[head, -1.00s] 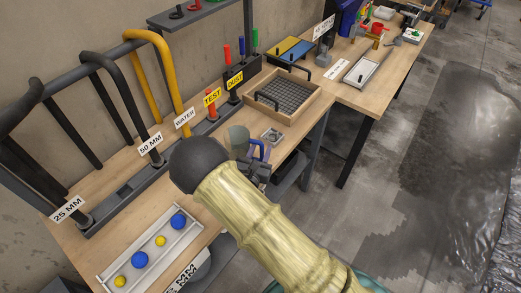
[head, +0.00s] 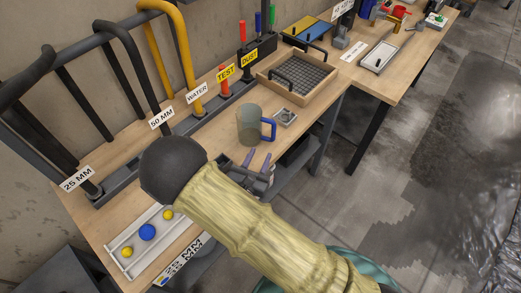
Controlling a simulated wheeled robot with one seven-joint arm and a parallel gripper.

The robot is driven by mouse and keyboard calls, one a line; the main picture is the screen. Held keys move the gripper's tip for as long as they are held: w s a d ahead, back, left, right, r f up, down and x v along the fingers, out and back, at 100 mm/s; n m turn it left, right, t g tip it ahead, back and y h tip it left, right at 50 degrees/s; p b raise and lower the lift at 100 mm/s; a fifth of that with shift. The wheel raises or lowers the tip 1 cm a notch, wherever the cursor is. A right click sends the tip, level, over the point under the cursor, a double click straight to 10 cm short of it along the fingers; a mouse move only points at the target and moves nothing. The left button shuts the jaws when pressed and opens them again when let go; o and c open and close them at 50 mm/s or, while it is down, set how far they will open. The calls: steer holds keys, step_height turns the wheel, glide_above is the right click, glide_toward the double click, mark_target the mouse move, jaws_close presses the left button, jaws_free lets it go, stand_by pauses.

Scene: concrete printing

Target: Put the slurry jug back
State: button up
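The jug (head: 250,125) is a grey-green, see-through cup with a blue handle on its right side. It stands upright on the wooden bench (head: 212,147) in the head view, in front of the hose rack. My gripper (head: 257,158) is just below the jug in the picture, near the bench's front edge. Its two fingers are spread apart with nothing between them, and a gap shows between them and the handle. My arm hides part of the bench front.
A small metal block (head: 285,118) lies right of the jug. A wooden-framed sieve (head: 330,88) is behind it. A tray with balls (head: 125,262) is at lower left. Labelled hoses, including a yellow one (head: 185,60), line the back. Floor on the right is clear.

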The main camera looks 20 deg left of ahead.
steer(key=shift+s+a, duration=0.1)
stand_by(0.7)
steer(key=w+d+r+m+g+h, duration=0.1)
steer(key=d+r+m+g+h, duration=0.15)
steer(key=d+m+h, duration=0.4)
steer(key=w+d+r+m+g+h, duration=0.1)
steer(key=w+d+m+g+h, duration=0.2)
steer(key=d, duration=0.6)
steer(key=s+d+r+m+g+y, duration=0.1)
steer(key=s+d+m+g+y, duration=0.2)
steer(key=s+d+m+g, duration=0.85)
steer(key=w+d+r+m+t+y, duration=0.1)
steer(key=w+d+r+m+y, duration=0.2)
steer(key=m, duration=1.1)
step_height(320, 180, up, 4)
steer(key=d+y, duration=0.1)
steer(key=y, duration=0.3)
steer(key=shift+f+t, duration=0.15)
steer(key=shift+t, duration=0.15)
